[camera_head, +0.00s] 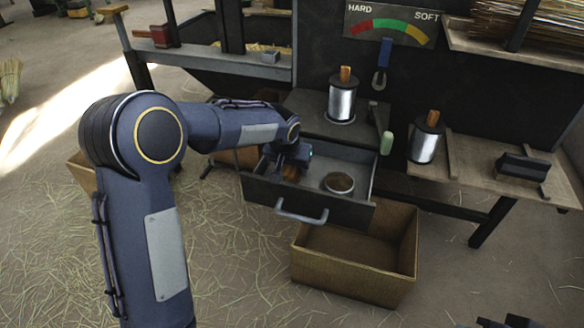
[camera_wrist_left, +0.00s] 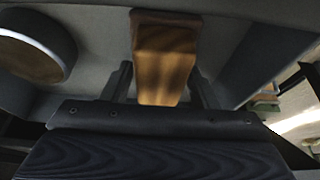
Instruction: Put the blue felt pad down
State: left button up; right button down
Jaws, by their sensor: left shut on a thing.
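My left gripper (camera_head: 291,168) reaches down into the open grey drawer (camera_head: 322,214). It is shut on a wooden block (camera_head: 292,174), which shows between the fingers in the left wrist view (camera_wrist_left: 165,60). No blue felt shows on the block; its underside is hidden, so I cannot tell whether it is the pad. I cannot tell whether it touches the drawer floor. A round tin (camera_head: 339,183) with a brown inside sits in the drawer to its right. Dark parts at the bottom right edge look like my right gripper (camera_head: 510,322), mostly cut off.
An open cardboard box (camera_head: 350,284) stands on the floor below the drawer. Two metal spools (camera_head: 341,101) (camera_head: 426,139) with wooden tops stand on the bench. A blue-handled tool (camera_head: 385,53) hangs under the HARD/SOFT gauge (camera_head: 392,25). Straw litters the floor.

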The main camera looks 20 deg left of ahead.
pick_arm(q)
jog(key=shift+f, duration=0.15)
jog(key=o, duration=0.9)
